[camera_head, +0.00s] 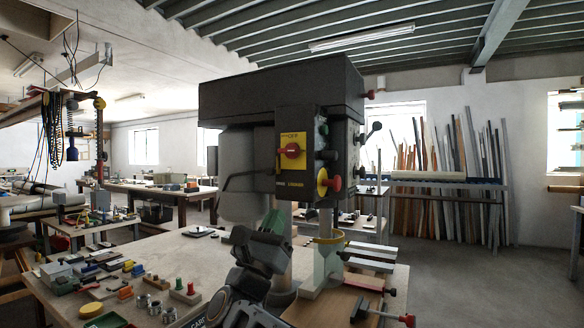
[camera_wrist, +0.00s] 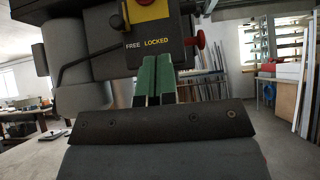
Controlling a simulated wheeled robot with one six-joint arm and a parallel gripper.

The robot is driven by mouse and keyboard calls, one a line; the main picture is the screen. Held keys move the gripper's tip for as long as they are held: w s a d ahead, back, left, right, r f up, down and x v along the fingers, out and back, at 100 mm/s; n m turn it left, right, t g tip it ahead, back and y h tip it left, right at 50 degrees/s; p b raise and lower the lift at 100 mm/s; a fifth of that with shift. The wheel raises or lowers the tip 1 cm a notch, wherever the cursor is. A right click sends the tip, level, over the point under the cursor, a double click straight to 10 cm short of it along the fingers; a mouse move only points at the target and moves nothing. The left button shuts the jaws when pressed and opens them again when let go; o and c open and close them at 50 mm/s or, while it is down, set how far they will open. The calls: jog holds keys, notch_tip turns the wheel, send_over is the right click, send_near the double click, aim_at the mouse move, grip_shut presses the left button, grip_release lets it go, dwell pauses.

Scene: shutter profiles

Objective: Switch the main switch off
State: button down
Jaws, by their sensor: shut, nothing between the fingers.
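The main switch is a red rotary knob (camera_head: 291,151) on a yellow plate (camera_head: 287,138), on the front of a dark drill press head. The knob's grip looks roughly level; its plate's small lettering is hard to read. My gripper (camera_head: 274,221) is below the switch panel and apart from the knob. In the wrist view its green fingers (camera_wrist: 154,76) are pressed together with nothing between them.
A red mushroom button (camera_head: 335,184) on a yellow ring sits right of the switch panel. Black knobs (camera_head: 374,128) stick out at the right. The drill column and a clear guard stand beside my arm. Small parts clutter the bench (camera_head: 150,262) at left.

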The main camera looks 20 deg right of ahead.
jog(key=p, duration=0.5)
send_near(297, 153)
jog(key=w+d, duration=0.2)
jog(key=w+d+r, duration=0.1)
jog(key=w, duration=0.1)
jog(key=shift+d+r, duration=0.1)
jog(key=shift+d, duration=0.3)
jog(key=shift+a+r+p, duration=0.1)
jog(key=shift+r+p, duration=0.25)
jog(key=shift+r, duration=1.25)
jog(key=shift+a+f+n+t+y, duration=0.1)
jog(key=shift+n+t+y, duration=0.2)
jog(key=shift+n+t, duration=0.1)
